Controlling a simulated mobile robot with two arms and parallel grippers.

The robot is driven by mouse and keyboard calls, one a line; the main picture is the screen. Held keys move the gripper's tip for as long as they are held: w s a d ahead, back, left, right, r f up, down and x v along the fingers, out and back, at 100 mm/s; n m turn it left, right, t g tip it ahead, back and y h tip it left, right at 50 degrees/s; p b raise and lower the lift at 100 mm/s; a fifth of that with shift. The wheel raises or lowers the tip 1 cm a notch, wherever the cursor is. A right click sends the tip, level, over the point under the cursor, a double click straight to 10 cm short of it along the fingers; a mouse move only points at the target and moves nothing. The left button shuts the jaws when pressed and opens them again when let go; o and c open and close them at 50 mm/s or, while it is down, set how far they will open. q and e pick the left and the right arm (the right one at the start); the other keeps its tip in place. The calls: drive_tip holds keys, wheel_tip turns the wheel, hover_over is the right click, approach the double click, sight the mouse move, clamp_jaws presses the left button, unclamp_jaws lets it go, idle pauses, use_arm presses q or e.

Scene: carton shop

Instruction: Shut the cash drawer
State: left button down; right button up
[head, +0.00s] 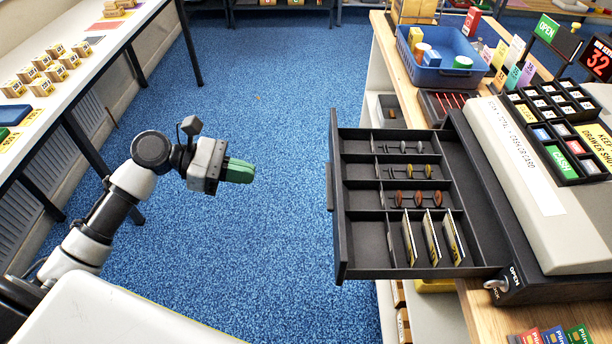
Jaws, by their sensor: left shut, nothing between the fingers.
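The black cash drawer (337,215) stands pulled out to the left from under the grey cash register (530,180), over the floor. Its compartments hold coins in several slots and upright notes (431,238) at the near end. My left gripper (252,172) has green fingers, which are shut and empty. It points right towards the drawer's front, with a clear gap of blue floor between them. My right gripper is not in view. A key (496,285) sits in the lock at the register's near corner.
The wooden counter (480,318) bears a blue basket (440,72), small cards and an open sign (546,28). A white table (75,50) with several small cartons stands at the left. Blue carpet (260,90) lies clear between.

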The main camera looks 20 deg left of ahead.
sight(456, 187)
use_arm(q)
drive_tip(key=r+p+x, duration=0.1)
drive_tip(key=p+x, duration=0.1)
drive_tip(key=x, duration=1.1)
drive_tip(key=shift+w+d, duration=0.15)
drive_tip(key=shift+d, duration=0.3)
drive_tip(key=shift+r+p, duration=0.1)
drive_tip(key=shift+p, duration=0.2)
